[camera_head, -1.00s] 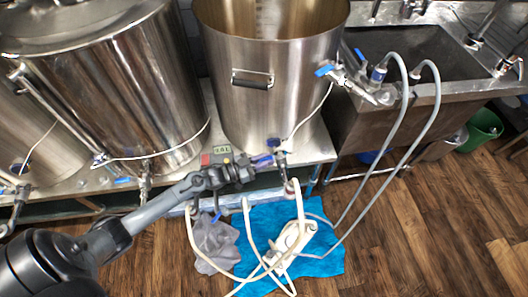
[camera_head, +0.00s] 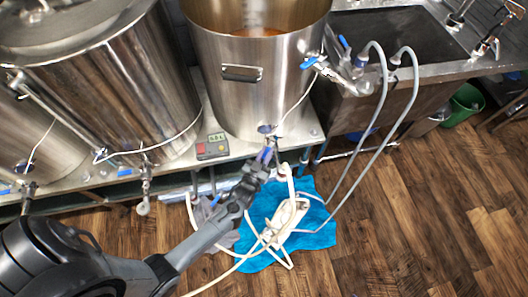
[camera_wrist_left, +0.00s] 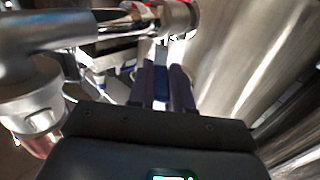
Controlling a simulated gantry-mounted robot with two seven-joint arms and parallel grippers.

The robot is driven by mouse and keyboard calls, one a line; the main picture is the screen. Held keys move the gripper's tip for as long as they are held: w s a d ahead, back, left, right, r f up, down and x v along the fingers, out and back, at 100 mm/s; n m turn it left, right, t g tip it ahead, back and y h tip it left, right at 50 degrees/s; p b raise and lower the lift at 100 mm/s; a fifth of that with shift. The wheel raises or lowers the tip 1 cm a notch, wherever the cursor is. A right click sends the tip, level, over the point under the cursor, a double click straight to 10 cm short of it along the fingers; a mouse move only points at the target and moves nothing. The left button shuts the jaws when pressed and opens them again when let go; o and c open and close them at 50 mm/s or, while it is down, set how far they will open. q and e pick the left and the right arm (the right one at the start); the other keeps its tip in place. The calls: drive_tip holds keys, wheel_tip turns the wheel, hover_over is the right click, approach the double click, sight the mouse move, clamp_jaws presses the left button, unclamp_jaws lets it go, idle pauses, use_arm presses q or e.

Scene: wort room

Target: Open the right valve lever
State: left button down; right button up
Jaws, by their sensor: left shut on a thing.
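The right steel kettle (camera_head: 285,95) has a low front valve with a blue lever (camera_head: 266,153). My left gripper (camera_head: 262,163) is at this lever, coming from below left. In the left wrist view the two dark fingers (camera_wrist_left: 162,88) are closed around the blue lever (camera_wrist_left: 160,90), with the metal valve body (camera_wrist_left: 110,35) just beyond and to the left. The lever now lies roughly along the outlet, pointing down and toward the front; the fingers partly hide it. My right gripper is not seen.
A small controller with red button (camera_head: 213,147) sits on the steel shelf left of the valve. White hoses and a pump (camera_head: 285,217) lie on a blue cloth (camera_head: 318,236) below. An upper valve with blue handle (camera_head: 309,62) and a sink (camera_head: 400,55) are to the right.

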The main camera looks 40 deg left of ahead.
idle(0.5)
use_arm(q)
drive_tip(key=c, duration=1)
unclamp_jaws()
drive_tip(key=shift+c, duration=0.2)
drive_tip(key=s+d+p, duration=0.1)
drive_tip(key=s+d, duration=0.1)
drive_tip(key=s, duration=0.8)
drive_tip(key=shift+s+d+p, duration=0.2)
drive_tip(key=shift+s+p, duration=0.05)
drive_tip(key=shift+p, duration=0.05)
